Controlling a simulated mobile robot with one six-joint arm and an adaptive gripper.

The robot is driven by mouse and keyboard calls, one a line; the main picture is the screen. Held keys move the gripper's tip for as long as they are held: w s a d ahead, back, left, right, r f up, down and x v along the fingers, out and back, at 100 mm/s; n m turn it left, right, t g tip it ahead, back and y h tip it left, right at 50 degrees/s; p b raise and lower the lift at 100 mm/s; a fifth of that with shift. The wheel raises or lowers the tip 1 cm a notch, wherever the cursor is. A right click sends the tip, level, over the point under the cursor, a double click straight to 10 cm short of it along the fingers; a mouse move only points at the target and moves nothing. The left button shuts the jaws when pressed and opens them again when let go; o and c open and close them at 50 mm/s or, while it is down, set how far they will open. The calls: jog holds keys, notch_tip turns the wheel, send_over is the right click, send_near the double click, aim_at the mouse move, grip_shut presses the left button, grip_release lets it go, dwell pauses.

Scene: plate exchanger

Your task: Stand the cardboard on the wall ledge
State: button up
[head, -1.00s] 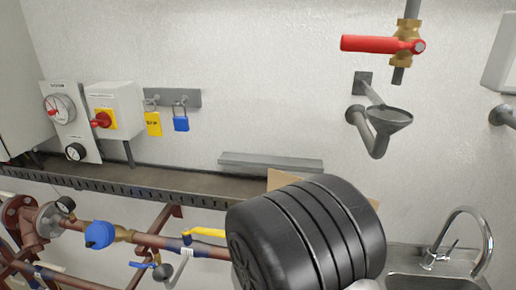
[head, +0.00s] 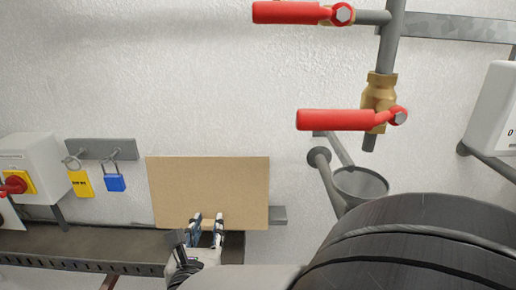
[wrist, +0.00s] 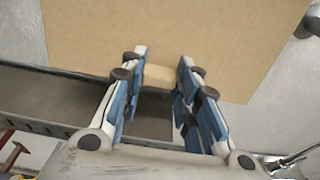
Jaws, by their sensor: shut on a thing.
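The cardboard (head: 208,185) is a flat tan rectangle, upright and nearly level in the head view. It fills much of the upper wrist view (wrist: 165,35). My gripper (head: 207,218) is shut on its lower edge near the middle, with the fingers also showing in the wrist view (wrist: 158,75). The grey wall ledge (head: 279,215) shows only at its right end, past the cardboard's lower right corner; the cardboard hides the rest. The cardboard's bottom edge appears slightly lower than the ledge in the head view. I cannot tell whether they touch.
Red-handled valves (head: 335,120) and a grey funnel (head: 360,185) are to the right. A yellow tag (head: 81,184) and blue padlock (head: 115,182) hang at left. A grey tray (head: 70,240) runs below along the wall. The wall above the cardboard is clear.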

jog(key=w+f+b, duration=0.3)
jog(key=w+f, duration=0.1)
jog(key=w, duration=0.5)
jog(key=shift+w+a+f, duration=0.2)
jog(key=shift+w+a, duration=0.05)
jog(key=shift+w, duration=0.15)
dwell(0.9)
jog(key=shift+f+b, duration=0.25)
jog(key=shift+b, duration=0.2)
dwell(1.1)
jog(key=o, duration=1.2)
jog(key=shift+c, duration=0.2)
jog(key=shift+f, duration=0.1)
jog(key=s+r, duration=0.2)
jog(key=s, duration=0.9)
jog(key=shift+s+d+r, duration=0.2)
jog(key=shift+s+d, duration=0.1)
jog(key=shift+s, duration=0.1)
